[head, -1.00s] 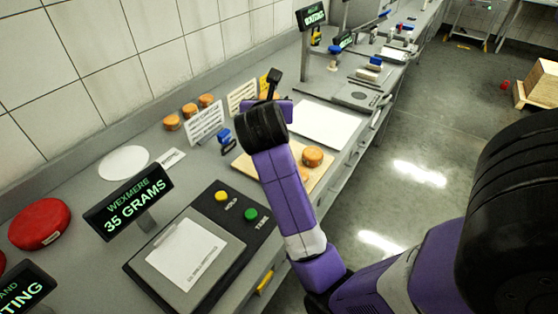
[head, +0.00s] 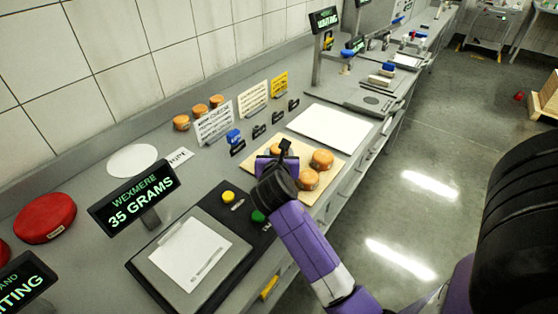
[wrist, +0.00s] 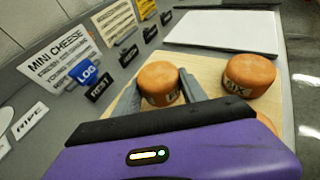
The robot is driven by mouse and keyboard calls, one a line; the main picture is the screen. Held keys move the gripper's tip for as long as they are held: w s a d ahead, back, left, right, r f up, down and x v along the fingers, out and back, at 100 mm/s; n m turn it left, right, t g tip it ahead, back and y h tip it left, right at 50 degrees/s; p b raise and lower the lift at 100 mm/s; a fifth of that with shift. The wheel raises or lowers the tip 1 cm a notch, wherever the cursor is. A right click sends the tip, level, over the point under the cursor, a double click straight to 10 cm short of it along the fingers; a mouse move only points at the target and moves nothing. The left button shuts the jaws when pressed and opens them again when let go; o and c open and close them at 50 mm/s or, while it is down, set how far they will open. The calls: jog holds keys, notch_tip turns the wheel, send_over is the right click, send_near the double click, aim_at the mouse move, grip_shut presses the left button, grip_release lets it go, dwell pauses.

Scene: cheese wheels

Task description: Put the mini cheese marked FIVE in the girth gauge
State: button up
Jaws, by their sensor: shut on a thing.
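My gripper (wrist: 168,92) is shut on an orange mini cheese (wrist: 160,77), one finger on each side. Its dark label is partly hidden by a finger; the letters showing look like the start of FIVE. In the head view this cheese (head: 278,149) shows behind my gripper (head: 281,157), at the wooden board's wall side. I cannot tell whether it touches the board. A mini cheese marked SIX (wrist: 249,75) stands to its right, apart. Another mini cheese (head: 308,180) stands on the board nearer me. I cannot make out for sure which fixture is the girth gauge.
The wooden board (head: 338,173) lies before a white board (head: 334,124). Signs (head: 214,124) and small dark tags stand on the wall side, with three orange cheeses (head: 199,110) behind. A scale (head: 190,252) reading 35 GRAMS is nearer. A grey plate with a round dark spot (head: 371,99) lies farther along.

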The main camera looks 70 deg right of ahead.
jog(key=shift+f, duration=1.1)
jog(key=shift+f, duration=0.1)
jog(key=o, duration=1.4)
